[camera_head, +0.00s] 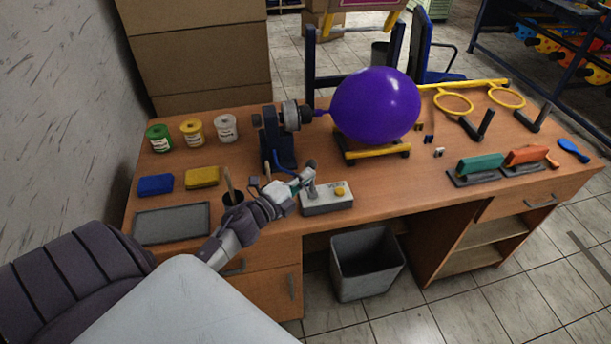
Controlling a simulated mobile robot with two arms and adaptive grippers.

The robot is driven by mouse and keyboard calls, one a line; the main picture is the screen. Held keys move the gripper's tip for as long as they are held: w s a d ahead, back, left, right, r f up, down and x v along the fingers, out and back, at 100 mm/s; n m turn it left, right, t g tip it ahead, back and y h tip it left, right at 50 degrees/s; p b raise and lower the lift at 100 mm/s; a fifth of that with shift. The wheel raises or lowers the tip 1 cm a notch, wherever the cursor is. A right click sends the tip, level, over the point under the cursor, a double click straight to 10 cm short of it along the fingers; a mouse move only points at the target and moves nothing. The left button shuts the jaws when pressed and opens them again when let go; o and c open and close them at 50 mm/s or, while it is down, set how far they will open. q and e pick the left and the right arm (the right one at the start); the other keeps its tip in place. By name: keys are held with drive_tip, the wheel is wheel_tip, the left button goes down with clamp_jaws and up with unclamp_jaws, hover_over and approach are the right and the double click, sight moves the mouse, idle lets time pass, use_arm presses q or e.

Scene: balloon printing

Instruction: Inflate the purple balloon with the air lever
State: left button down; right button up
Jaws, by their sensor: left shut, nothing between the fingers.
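The purple balloon (377,105) is large and round. Its neck points left to the nozzle of the dark inflating machine (279,137), and its body sits above a small yellow and black stand (372,151). A grey control box (326,198) with a yellow button stands at the table's front edge. Its lever is largely hidden by my left gripper (308,177), which is shut at the box's left side. I cannot tell whether the fingers touch the lever. My right gripper is not in view.
On the wooden table (240,258), paint jars (192,132), sponges (202,177) and a grey tray (171,223) lie left. A dark cup (233,198) stands close to my left arm. Squeegees (481,165) and yellow rings (453,103) are right. A grey bin (366,265) stands below.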

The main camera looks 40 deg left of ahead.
use_arm(q)
drive_tip(key=shift+w+a+r, duration=0.1)
drive_tip(key=shift+w+a, duration=0.6)
drive_tip(key=shift+a, duration=0.25)
drive_tip(key=shift+s+d, duration=0.1)
drive_tip(key=s+a, duration=0.1)
drive_tip(key=s, duration=1)
drive_tip(key=shift+s+a, duration=0.25)
drive_tip(key=shift+s, duration=0.15)
